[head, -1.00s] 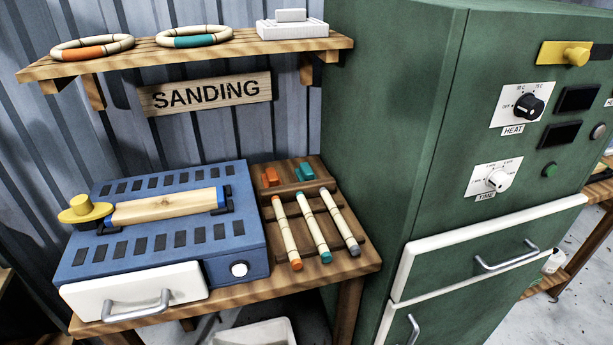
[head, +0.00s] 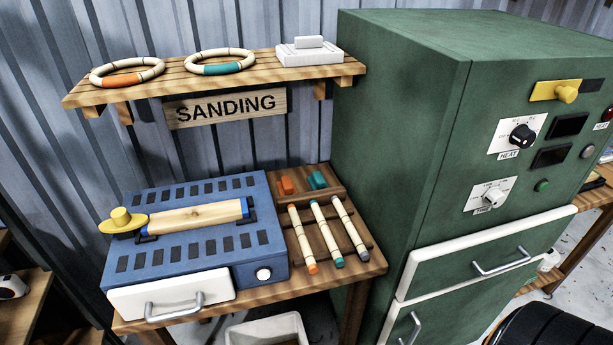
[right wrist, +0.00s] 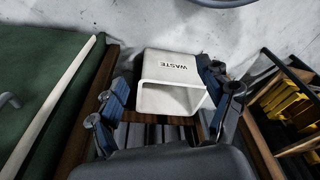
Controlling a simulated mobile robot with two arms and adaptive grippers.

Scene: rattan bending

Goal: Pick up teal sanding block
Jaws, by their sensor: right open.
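The teal sanding block (head: 317,180) sits at the back of the wooden rack (head: 338,193) on the sanding bench, right of an orange block (head: 287,185). Nothing touches it from above. In the right wrist view my right gripper (right wrist: 165,103) is open and empty, its blue fingers spread apart. A white waste bin (right wrist: 172,98) shows beyond and between the fingers. The teal block is not visible in that view. My left gripper is not in view.
A blue sander (head: 262,240) fills the bench's left side. Several colour-tipped rattan rods (head: 327,232) lie in front of the blocks. A shelf (head: 190,80) with two rings overhangs behind. A tall green cabinet (head: 400,130) stands close on the right.

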